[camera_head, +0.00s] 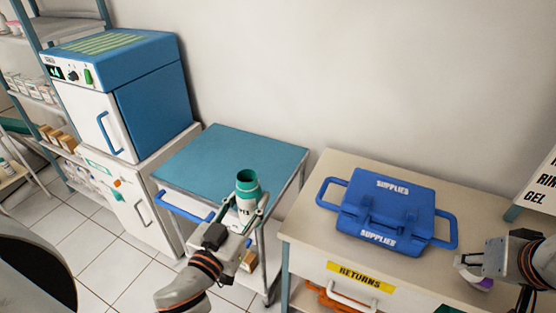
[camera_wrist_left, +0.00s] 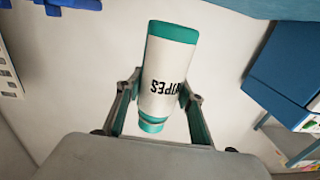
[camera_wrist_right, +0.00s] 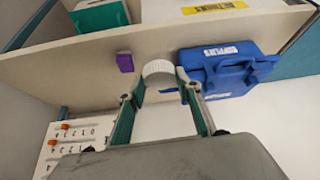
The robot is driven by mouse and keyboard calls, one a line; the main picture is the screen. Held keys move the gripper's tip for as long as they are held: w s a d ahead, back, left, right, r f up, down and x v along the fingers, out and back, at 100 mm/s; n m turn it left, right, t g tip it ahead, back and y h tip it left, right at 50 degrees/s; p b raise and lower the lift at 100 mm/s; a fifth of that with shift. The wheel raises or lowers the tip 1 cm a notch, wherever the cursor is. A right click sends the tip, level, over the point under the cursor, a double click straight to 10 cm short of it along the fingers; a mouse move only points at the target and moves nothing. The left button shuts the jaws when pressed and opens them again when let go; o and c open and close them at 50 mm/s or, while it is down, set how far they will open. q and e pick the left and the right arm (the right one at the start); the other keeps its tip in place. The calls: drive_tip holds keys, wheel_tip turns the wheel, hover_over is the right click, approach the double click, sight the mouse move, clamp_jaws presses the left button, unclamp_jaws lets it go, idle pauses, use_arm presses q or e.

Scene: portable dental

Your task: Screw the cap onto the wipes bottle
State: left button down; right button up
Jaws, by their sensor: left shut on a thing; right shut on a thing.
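The wipes bottle (camera_head: 245,207) is white with teal ends and a teal neck. My left gripper (camera_head: 248,215) is shut around its body and holds it up in front of the teal-topped cart. Its open mouth faces up in the head view. In the left wrist view the bottle (camera_wrist_left: 166,72) sits between the fingers, its lettering inverted. My right gripper (camera_wrist_right: 158,92) is shut on the white ribbed cap (camera_wrist_right: 158,68). In the head view that gripper (camera_head: 466,264) is at the right, above the beige counter, well apart from the bottle; the cap is mostly hidden there.
A blue supplies case (camera_head: 385,205) lies on the beige counter (camera_head: 300,222), left of my right gripper. A small purple object (camera_wrist_right: 125,62) lies near the cap. The teal-topped cart (camera_head: 235,150) is bare on top. A blue-and-white cabinet (camera_head: 150,95) stands at left.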

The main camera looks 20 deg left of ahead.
use_arm(q)
drive_tip(key=d+r+m+g+h, duration=0.1)
drive_tip(key=d+m+g+h, duration=0.3)
drive_tip(key=d, duration=1.4)
drive_tip(key=m+h, duration=0.3)
drive_tip(key=h, duration=0.4)
drive_tip(key=shift+w+m, duration=0.2)
drive_tip(key=shift+m, duration=0.2)
use_arm(e)
drive_tip(key=a+r+n+y, duration=0.1)
drive_tip(key=a+r, duration=0.4)
drive_tip(key=a, duration=0.5)
drive_tip(key=a+r+n+y, duration=0.1)
drive_tip(key=a+r+n, duration=0.3)
drive_tip(key=a, duration=0.6)
drive_tip(key=a+r+n+g+y, duration=0.1)
drive_tip(key=a+r+n, duration=0.1)
drive_tip(key=a+r, duration=0.6)
drive_tip(key=shift+s+a+r+n+y, duration=0.15)
drive_tip(key=shift+a+n+y, duration=0.15)
drive_tip(key=shift+a, duration=0.9)
drive_tip(key=shift+f, duration=2)
